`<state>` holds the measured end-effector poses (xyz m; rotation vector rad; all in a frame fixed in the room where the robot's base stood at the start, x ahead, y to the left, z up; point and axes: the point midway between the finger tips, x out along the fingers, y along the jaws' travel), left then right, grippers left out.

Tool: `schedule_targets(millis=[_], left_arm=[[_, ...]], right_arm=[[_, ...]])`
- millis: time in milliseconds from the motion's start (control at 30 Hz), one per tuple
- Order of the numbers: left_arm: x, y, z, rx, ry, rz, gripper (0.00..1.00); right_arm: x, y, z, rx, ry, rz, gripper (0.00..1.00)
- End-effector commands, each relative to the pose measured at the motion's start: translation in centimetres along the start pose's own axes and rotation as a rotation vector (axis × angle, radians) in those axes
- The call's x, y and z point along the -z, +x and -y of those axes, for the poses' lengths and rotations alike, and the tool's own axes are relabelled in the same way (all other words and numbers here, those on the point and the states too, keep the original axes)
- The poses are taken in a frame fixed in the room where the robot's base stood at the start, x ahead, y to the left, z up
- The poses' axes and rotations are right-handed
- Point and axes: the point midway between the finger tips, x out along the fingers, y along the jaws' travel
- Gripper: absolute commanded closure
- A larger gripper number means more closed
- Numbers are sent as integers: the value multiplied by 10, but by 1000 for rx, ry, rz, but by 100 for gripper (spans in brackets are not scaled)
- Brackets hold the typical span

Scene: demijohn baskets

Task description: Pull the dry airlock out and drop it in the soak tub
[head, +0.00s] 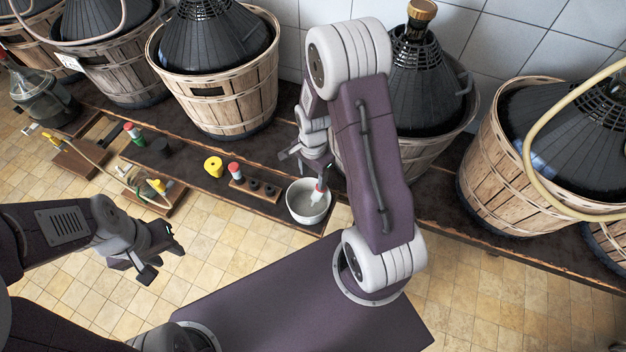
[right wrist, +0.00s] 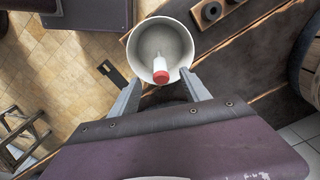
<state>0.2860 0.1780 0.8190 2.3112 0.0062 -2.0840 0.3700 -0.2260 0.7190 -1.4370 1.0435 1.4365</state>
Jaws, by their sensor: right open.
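The soak tub (head: 293,207) is a white round bowl on the dark bench; it also shows in the right wrist view (right wrist: 143,35). An airlock (head: 318,191) with a red cap and pale body is within the tub's outline; it also shows in the right wrist view (right wrist: 161,74). I cannot tell whether it touches the tub floor. My right gripper (head: 313,168) is above the tub, its fingers apart with the red cap in line between them and not gripped. My left gripper (head: 165,262) is open and empty over the tiled floor, away from the bench.
A wooden rack (head: 258,190) with another red-capped airlock (head: 235,172) stands left of the tub. A yellow piece (head: 213,167) and a green-and-red bottle (head: 133,132) are further left. Basketed demijohns (head: 222,95) line the back. A hose (head: 545,140) loops at the right.

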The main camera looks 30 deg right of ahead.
Motion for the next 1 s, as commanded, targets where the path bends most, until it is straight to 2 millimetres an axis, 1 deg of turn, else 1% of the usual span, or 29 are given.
schedule_targets(millis=[33,100,200,333,900,933,967,1000], left_arm=[[1,-6,0,0,0,0,64],[1,-9,0,0,0,0,64],[1,-11,0,0,0,0,64],[1,-12,0,0,0,0,64],[1,-12,0,0,0,0,64],[1,-14,0,0,0,0,64],[2,-19,0,0,0,0,64],[3,-28,0,0,0,0,64]], right_arm=[[0,-15,1,4,0,-2,45],[0,-27,1,3,0,-1,45],[0,-38,0,1,0,0,45],[0,-42,0,0,0,0,45],[0,-42,0,-1,0,0,45],[-1,-44,0,-1,-2,0,45],[-1,-51,2,4,-7,-2,45],[-2,-65,6,20,-15,-9,45]])
